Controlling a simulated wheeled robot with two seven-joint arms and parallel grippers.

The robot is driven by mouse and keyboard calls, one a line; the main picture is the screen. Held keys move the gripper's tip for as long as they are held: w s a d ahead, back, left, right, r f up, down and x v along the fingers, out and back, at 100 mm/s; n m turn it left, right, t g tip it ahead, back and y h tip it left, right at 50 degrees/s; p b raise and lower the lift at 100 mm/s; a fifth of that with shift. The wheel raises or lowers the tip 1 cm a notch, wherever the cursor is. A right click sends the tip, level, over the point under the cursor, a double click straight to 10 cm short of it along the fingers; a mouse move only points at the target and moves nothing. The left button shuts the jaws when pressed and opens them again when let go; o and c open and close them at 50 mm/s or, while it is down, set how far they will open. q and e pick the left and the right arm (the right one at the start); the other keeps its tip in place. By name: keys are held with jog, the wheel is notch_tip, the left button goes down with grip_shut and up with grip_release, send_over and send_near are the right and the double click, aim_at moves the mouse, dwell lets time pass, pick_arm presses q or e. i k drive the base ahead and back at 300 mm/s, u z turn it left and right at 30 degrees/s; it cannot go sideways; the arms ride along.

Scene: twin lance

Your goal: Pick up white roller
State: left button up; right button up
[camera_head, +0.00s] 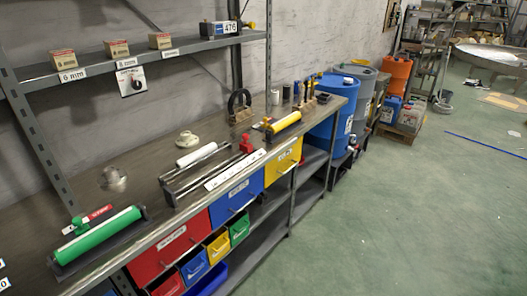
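The white roller (197,154) lies on the workbench (150,172), near the middle of its top. It lies along the back of a dark metal rack (190,176) with long rails; I cannot tell whether it rests on the rack or just behind it. A white labelled strip (235,169) lies at the front of the rack. Neither of my grippers is in view.
A green roller (97,235) on a dark base is at the near left, and a yellow roller (286,122) farther right. A red vise-like item (246,146) stands beside the rack. A shelf (140,52) hangs above. Green floor (400,210) is open at right.

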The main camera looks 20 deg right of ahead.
aim_at(180, 164)
jog(key=z, duration=1.25)
jog(key=i, duration=2)
jog(key=u, duration=2.9)
